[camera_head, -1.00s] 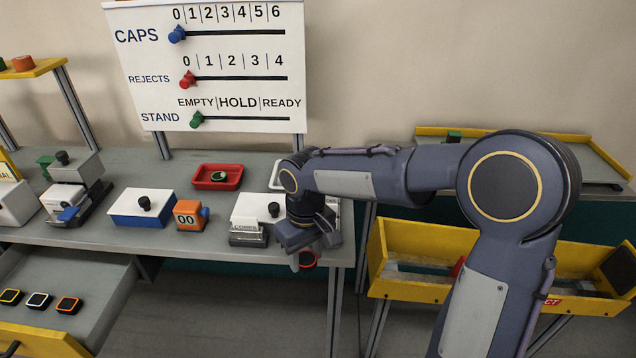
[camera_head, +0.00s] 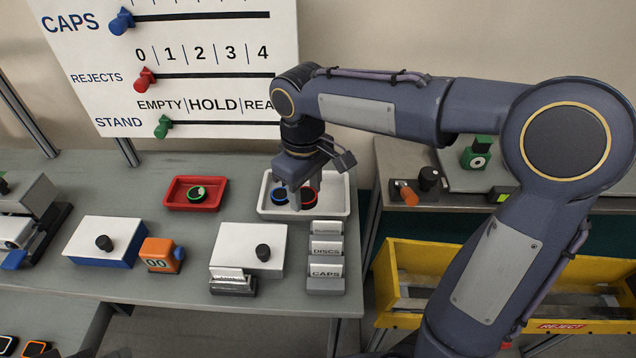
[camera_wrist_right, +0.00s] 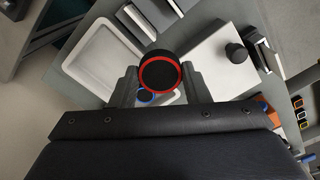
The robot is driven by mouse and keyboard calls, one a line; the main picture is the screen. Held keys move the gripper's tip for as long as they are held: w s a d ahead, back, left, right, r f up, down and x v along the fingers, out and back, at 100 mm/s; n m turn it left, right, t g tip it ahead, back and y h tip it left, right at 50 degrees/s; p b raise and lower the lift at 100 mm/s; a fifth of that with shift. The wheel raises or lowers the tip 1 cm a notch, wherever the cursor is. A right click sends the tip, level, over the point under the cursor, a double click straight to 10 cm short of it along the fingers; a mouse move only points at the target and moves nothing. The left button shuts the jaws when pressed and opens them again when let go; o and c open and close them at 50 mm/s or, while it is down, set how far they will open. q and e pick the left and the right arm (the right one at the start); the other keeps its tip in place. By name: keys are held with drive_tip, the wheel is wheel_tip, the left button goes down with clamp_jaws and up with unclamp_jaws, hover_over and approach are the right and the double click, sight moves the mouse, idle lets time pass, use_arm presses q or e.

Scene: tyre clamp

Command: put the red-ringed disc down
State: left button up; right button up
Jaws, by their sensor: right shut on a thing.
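The red-ringed disc (camera_wrist_right: 160,73), black with a red rim, is held between the fingertips of my right gripper (camera_head: 295,195). In the head view the disc (camera_head: 309,197) shows partly behind the fingers, in front of the white tray (camera_head: 341,196). How high it is above the tray is hard to tell. A blue-ringed disc (camera_head: 279,197) shows in the tray to the left of the fingers. The wrist view shows the blue-ringed disc (camera_wrist_right: 146,96) below the held disc, partly covered. My left gripper is not in view.
A red tray (camera_head: 190,205) with a green-ringed piece stands left of the white tray. Card holders (camera_head: 326,262) and a white box with a black knob (camera_head: 240,243) stand in front. An orange counter (camera_head: 159,255) is farther left. A yellow reject bin (camera_head: 420,262) is at the right.

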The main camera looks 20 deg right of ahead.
drive_tip(key=w+d+f+p, duration=0.1)
drive_tip(key=w+d+f, duration=0.2)
drive_tip(key=w+d, duration=0.15)
hover_over(330, 200)
drive_tip(key=f, duration=0.4)
drive_tip(key=shift+s+a+f+p, duration=0.25)
drive_tip(key=shift+a+f+p, duration=0.1)
drive_tip(key=shift+a+p, duration=0.05)
drive_tip(key=f, duration=0.2)
drive_tip(key=d+f, duration=0.1)
drive_tip(key=shift+w+f, duration=0.3)
drive_tip(key=shift+a+f, duration=0.1)
drive_tip(key=shift+f, duration=0.3)
drive_tip(key=shift+f, duration=0.1)
drive_tip(key=o, duration=1)
drive_tip(key=shift+c, duration=0.2)
